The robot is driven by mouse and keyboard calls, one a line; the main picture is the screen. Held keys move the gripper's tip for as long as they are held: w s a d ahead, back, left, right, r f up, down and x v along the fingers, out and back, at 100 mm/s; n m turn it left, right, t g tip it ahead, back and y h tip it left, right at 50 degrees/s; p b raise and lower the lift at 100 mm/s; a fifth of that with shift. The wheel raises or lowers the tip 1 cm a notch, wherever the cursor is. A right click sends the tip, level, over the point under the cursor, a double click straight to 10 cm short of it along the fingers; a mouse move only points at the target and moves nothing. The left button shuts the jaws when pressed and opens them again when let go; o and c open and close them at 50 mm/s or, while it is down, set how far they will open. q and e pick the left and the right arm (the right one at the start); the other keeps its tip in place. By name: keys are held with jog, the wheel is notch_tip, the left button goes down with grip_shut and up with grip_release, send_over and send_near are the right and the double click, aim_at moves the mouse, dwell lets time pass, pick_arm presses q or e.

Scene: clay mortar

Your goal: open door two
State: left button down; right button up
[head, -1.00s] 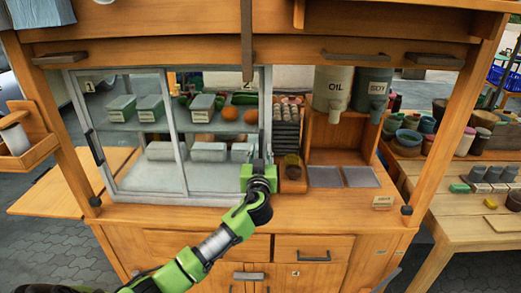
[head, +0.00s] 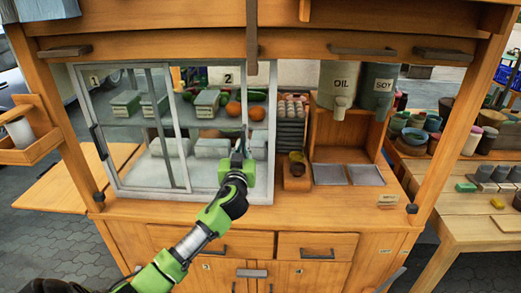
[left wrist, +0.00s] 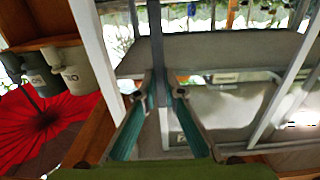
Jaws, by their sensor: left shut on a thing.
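Door two (head: 228,78) is the right sliding glass panel of the display case, marked "2". Its left edge overlaps door one (head: 95,80), the left panel marked "1", and a narrow gap shows at its right, beside the case frame (head: 272,130). My left gripper (head: 238,152) is at the right edge of door two. In the left wrist view, its two fingers (left wrist: 163,88) are closed around an upright dark bar (left wrist: 157,45), which looks like the door's handle. My right gripper is not in view.
Food containers (head: 125,104) and orange fruit (head: 257,113) sit on shelves behind the glass. The OIL dispenser (head: 338,85) and SOY dispenser (head: 377,88) hang to the right. A hanging wooden post (head: 251,40) stands above the gripper. The counter front is clear.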

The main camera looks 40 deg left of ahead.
pick_arm(q)
send_near(200, 136)
jog(key=x, duration=0.4)
jog(key=shift+w+d, duration=0.1)
jog(key=c, duration=2.1)
grip_release()
jog(key=shift+c, duration=0.2)
jog(key=v, duration=1.2)
jog(key=shift+d, duration=0.1)
